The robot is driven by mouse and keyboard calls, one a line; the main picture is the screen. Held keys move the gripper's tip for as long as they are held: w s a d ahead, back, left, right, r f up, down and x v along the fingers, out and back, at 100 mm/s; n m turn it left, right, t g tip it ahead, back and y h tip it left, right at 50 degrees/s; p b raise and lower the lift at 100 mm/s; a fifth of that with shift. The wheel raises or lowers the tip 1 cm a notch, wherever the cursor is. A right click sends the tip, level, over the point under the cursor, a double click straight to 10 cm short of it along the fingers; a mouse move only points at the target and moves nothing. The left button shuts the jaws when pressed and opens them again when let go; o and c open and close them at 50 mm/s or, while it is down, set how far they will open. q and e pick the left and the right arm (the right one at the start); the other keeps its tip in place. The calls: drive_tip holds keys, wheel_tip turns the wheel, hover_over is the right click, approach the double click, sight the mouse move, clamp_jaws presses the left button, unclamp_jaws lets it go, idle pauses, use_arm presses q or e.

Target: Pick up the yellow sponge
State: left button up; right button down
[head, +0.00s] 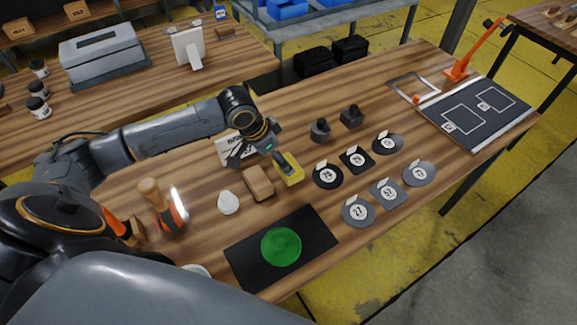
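The yellow sponge (292,174) lies on the wooden workbench (330,110), just right of a brown block. My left gripper (262,160) reaches in from the left and hangs over the bench at the sponge's upper left. Its fingers look spread apart, with one dark fingertip in front of the sponge's upper part. I cannot tell whether that fingertip touches the sponge. Nothing shows held between the fingers. My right gripper is not in view.
A brown block (259,183) and a white round piece (228,203) lie left of the sponge. Several numbered patches (327,175) lie to the right. A green disc (281,246) rests on a black mat (243,262) in front. Wooden-handled tools (158,200) lie at left.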

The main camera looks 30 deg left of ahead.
use_arm(q)
drive_tip(key=shift+w+d+f, duration=0.1)
drive_tip(key=shift+w+f, duration=0.2)
drive_tip(key=shift+f, duration=0.35)
drive_tip(key=shift+w+d+f, duration=0.15)
drive_tip(key=shift+d+f, duration=0.05)
drive_tip(key=shift+f, duration=0.1)
drive_tip(key=x, duration=0.1)
drive_tip(key=p+x, duration=0.1)
drive_tip(key=x, duration=0.1)
drive_tip(key=shift+w+d+f, duration=0.2)
drive_tip(key=shift+d, duration=0.05)
drive_tip(key=shift+w+f, duration=0.1)
drive_tip(key=shift+f, duration=0.25)
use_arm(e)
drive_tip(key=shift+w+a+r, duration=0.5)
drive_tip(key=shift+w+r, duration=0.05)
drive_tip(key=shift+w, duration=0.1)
use_arm(q)
drive_tip(key=shift+c, duration=0.2)
drive_tip(key=c, duration=0.7)
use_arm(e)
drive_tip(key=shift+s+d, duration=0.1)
